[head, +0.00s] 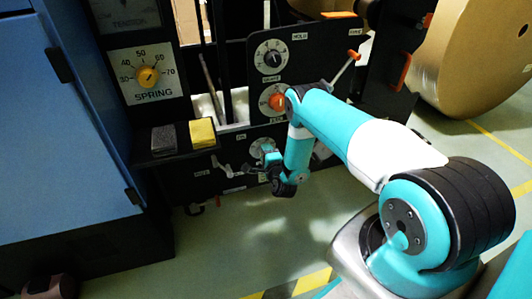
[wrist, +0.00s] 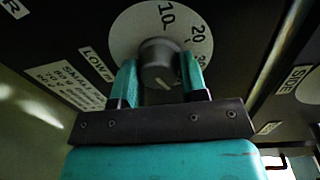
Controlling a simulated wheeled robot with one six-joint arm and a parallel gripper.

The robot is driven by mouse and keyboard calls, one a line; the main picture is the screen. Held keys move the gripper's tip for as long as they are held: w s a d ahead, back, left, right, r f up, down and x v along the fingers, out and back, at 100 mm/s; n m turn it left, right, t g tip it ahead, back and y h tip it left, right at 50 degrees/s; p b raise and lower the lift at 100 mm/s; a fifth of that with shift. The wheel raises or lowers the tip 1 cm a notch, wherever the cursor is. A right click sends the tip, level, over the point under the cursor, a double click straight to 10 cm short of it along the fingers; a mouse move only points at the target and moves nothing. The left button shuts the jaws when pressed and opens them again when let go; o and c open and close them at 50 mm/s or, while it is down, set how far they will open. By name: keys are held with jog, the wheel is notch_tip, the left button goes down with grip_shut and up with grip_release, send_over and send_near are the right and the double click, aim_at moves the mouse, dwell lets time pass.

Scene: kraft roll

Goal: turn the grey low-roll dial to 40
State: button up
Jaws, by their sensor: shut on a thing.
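The grey low-roll dial (wrist: 158,58) sits on a round white scale plate (wrist: 128,38) on a dark panel in the wrist view. The numbers 10 and 20 show at the plate's upper right, with another partly cut off by a finger. A pale line marks the knob's face, low and slightly right of its middle. My gripper (wrist: 160,74) has its teal fingers on either side of the knob, shut on it.
An orange knob (head: 277,102) and a black dial (head: 272,58) are above on the panel. A yellow SPRING dial (head: 148,76) is at left. Grey (head: 164,139) and yellow (head: 202,133) blocks sit on a ledge. A lever with an orange tip (head: 353,56) sticks out above my arm.

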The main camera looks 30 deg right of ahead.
jog(key=o, duration=0.9)
jog(key=shift+p+v, duration=4.75)
jog(key=shift+v, duration=4)
jog(key=shift+d, duration=0.1)
